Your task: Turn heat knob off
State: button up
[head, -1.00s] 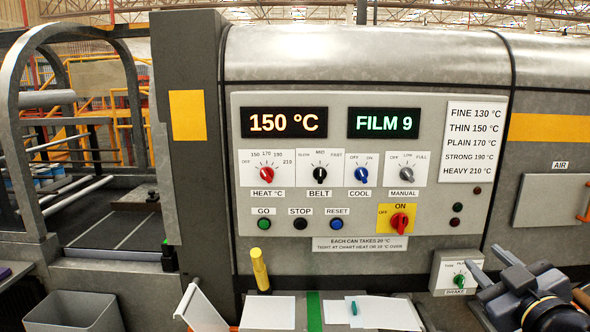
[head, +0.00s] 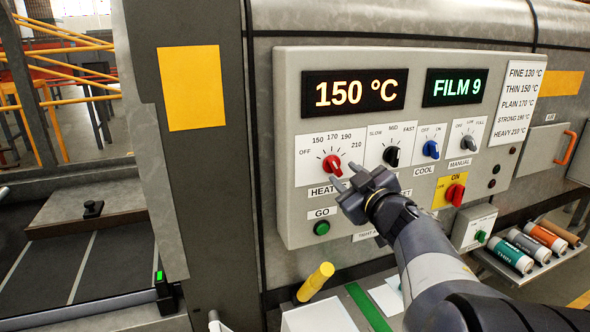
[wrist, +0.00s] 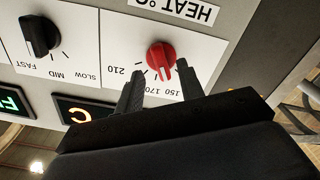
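The red heat knob (head: 331,165) sits on its white dial plate, marked OFF, 150, 170, 190 and 210. In the wrist view, which shows the panel upside down, the knob (wrist: 161,54) has its white mark toward the 150–170 part of the scale. My gripper (head: 345,176) is at the knob's lower right in the head view, fingers apart and empty. In the wrist view my gripper (wrist: 157,72) has one fingertip on each side of the knob; I cannot tell whether either touches it. The heat display (head: 354,93) reads 150 °C.
The black belt knob (head: 391,155) stands close to the right of the heat dial. The blue cool knob (head: 431,149), manual knob (head: 468,143) and red ON switch (head: 455,193) are further right. A green GO button (head: 321,228) lies below. A yellow handle (head: 316,281) sticks up below the panel.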

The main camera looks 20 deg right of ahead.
aim_at(334, 166)
jog(key=shift+w+a, duration=0.25)
jog(key=shift+w, duration=0.55)
jog(key=shift+w+d, duration=0.1)
jog(key=shift+w, duration=0.45)
jog(key=shift+c, duration=0.2)
grip_shut()
